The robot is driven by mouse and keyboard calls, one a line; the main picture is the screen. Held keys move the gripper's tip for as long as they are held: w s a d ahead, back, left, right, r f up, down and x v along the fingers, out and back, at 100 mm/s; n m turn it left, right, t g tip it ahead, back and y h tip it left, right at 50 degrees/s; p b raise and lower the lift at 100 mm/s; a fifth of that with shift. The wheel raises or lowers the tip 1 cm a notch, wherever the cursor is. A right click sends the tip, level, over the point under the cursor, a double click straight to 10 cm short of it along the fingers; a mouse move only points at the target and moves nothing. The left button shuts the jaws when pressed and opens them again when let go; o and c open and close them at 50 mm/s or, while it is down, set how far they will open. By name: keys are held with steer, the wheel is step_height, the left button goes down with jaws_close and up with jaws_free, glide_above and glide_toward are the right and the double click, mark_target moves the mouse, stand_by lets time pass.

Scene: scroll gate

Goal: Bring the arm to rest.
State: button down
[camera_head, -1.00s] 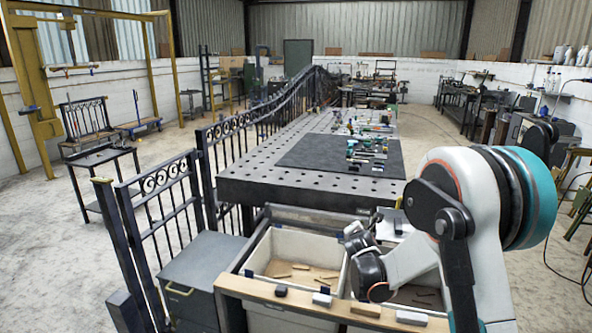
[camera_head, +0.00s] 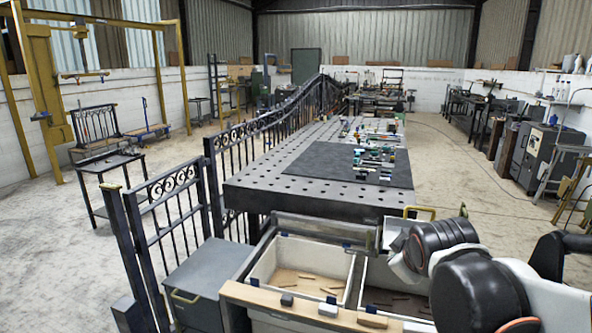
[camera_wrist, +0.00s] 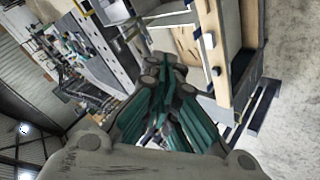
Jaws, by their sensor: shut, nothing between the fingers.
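My gripper (camera_wrist: 165,85) shows in the wrist view with its dark and teal fingers drawn together and nothing between them. In the head view my arm is folded at the lower right, in front of the bins, and the gripper's fingers cannot be made out there. In the wrist view, which is tilted, wooden and pale bin parts lie beyond and to the right of the fingers. No contact between the gripper and anything shows.
A dark perforated table (camera_head: 300,190) with a black mat (camera_head: 345,166) and small parts stands ahead. Two pale bins (camera_head: 262,268) sit behind a wooden rail (camera_head: 250,298). An iron gate (camera_head: 170,215) stands left. Floor is open at the left and right.

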steer(key=s+a+f+m+g, duration=0.1)
steer(key=s+m, duration=0.3)
steer(key=s, duration=0.5)
steer(key=s+a+f+m+g+y, duration=0.1)
steer(key=s+f+m, duration=0.2)
steer(key=s, duration=0.6)
steer(key=shift+a+m, duration=0.15)
steer(key=shift+m, duration=0.25)
steer(key=shift+s, duration=0.1)
